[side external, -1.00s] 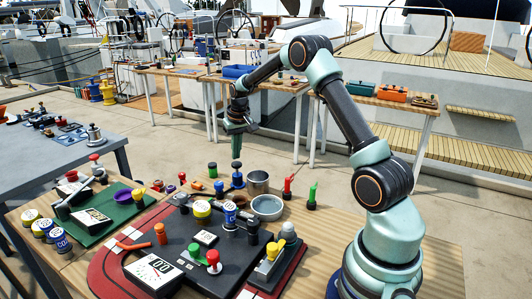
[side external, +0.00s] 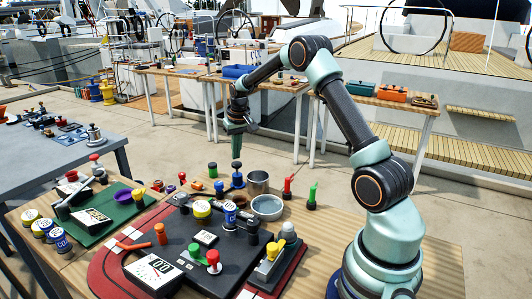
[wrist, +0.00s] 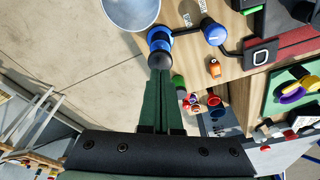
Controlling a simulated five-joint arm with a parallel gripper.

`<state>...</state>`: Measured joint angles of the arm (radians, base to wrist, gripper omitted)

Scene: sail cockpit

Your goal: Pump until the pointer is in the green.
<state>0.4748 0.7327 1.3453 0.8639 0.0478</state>
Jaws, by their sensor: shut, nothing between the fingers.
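A white gauge (side external: 153,268) sits on the front left of a dark board. Its pointer and coloured bands are too small to read. A blue pump-like plunger with a dark round top (side external: 237,179) stands on the wooden table behind the board; it also shows in the wrist view (wrist: 159,42). My gripper (side external: 236,157) points straight down over the plunger, its fingers shut and empty. In the wrist view its tips (wrist: 160,75) are at the dark top; I cannot tell whether they touch it.
A green-topped post (side external: 212,170) is just left. Red (side external: 288,187) and green (side external: 312,196) upright handles stand farther right. The dark board (side external: 185,240) carries several knobs.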

